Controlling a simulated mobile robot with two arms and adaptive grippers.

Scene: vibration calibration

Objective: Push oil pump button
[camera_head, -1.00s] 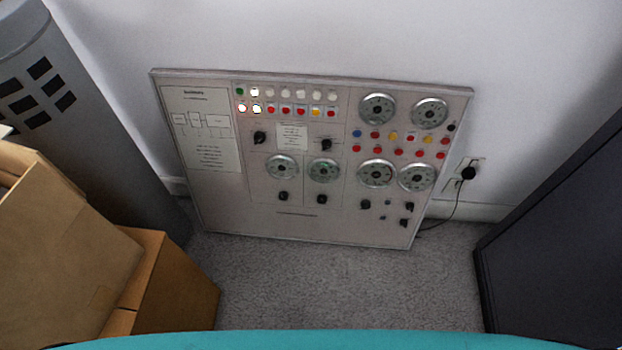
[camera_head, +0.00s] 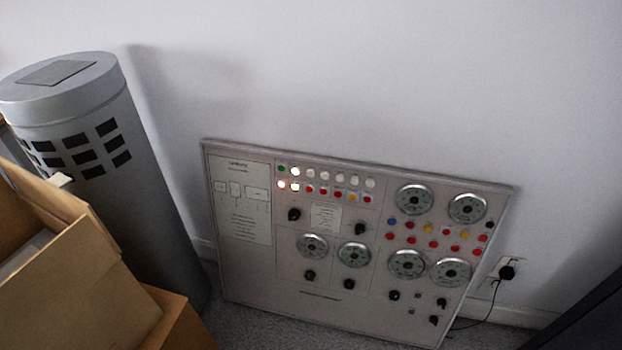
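A light grey control panel (camera_head: 255,270) leans against the white wall, in the lower middle of the head view. It has rows of small coloured buttons (camera_head: 325,192) at the top, round dials and black knobs. A second group of blue, red and yellow buttons (camera_head: 432,236) sits between the dials on the right. A few lamps (camera_head: 295,171) at the upper left glow white or reddish. The labels are too small to read, so I cannot tell which button is the oil pump's. Neither of my grippers is in view.
A grey cylinder with dark slots (camera_head: 150,190) stands at the left. Open cardboard boxes (camera_head: 80,290) fill the lower left. A dark cabinet (camera_head: 590,310) is at the lower right. A plug and cord (camera_head: 507,271) are right of the panel. Little carpet (camera_head: 262,325) shows.

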